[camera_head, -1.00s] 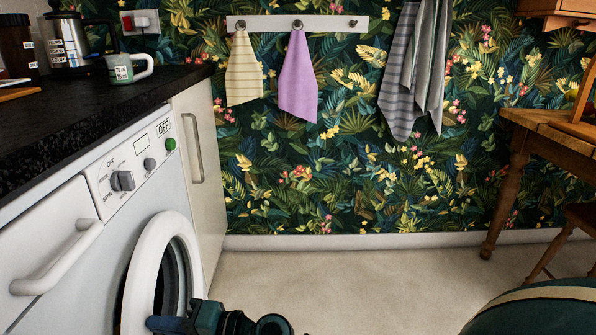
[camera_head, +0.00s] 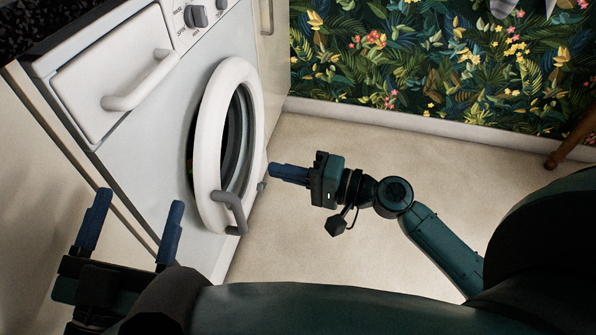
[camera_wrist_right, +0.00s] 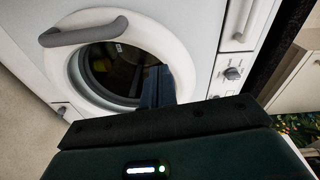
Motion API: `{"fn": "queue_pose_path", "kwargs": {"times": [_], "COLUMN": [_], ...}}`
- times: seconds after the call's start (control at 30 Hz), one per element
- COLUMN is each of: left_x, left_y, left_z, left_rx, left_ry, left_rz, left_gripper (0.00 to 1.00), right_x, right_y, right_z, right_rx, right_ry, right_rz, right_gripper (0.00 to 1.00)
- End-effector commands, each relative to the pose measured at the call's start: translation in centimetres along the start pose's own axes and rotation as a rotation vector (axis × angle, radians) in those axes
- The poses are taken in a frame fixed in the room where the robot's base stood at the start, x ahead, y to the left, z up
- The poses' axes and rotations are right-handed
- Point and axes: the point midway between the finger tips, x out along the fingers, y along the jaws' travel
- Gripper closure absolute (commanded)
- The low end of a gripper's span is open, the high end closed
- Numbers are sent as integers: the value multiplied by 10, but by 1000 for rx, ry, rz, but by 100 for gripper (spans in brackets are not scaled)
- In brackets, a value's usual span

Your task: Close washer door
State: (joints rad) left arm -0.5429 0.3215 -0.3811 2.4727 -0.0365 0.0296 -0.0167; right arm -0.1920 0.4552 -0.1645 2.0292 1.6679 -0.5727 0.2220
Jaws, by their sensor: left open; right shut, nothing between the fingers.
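The white washer (camera_head: 150,190) stands at the left. Its round door (camera_head: 212,105) has a thick white rim, dark glass and a grey handle (camera_head: 230,205). The door lies close to the washer's front; I cannot tell whether a gap is left. My right gripper (camera_head: 271,171) is shut and empty, just right of the rim, pointing left. In the right wrist view its blue fingers (camera_wrist_right: 156,85) overlap the door's glass and rim (camera_wrist_right: 178,60), with the handle (camera_wrist_right: 85,32) beyond; contact is unclear. My left gripper (camera_head: 137,220) is open and empty at lower left, in front of the washer.
A drawer with a white handle (camera_head: 140,82) is above and left of the door. Control knobs (camera_head: 196,16) are at the top. The floor (camera_head: 330,245) right of the washer is clear. A wooden leg (camera_head: 570,140) stands at the right.

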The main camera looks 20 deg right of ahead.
Motion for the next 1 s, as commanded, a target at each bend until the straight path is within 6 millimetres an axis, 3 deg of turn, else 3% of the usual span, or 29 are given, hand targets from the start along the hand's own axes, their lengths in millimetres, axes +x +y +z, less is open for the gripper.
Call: {"fn": "queue_pose_path", "kwargs": {"times": [0.2,0.57,0.67,0.77,1.0], "left_x": [4,6,10,1,-10], "left_y": [-2,-3,-5,-4,-2], "left_z": [-5,-8,-22,-6,5], "left_rx": [12,17,29,33,61], "left_ry": [26,34,31,-73,-154], "left_rz": [1,1,1,-21,-31], "left_gripper": [25,25,25,25,25], "right_x": [-23,-25,-27,-30,-34], "right_y": [0,-1,-3,0,18], "right_z": [0,0,1,6,17], "right_rx": [-1,1,22,65,123], "right_ry": [0,0,-8,-27,-52], "right_rz": [0,0,19,53,96], "right_gripper": [100,100,100,100,100]}}
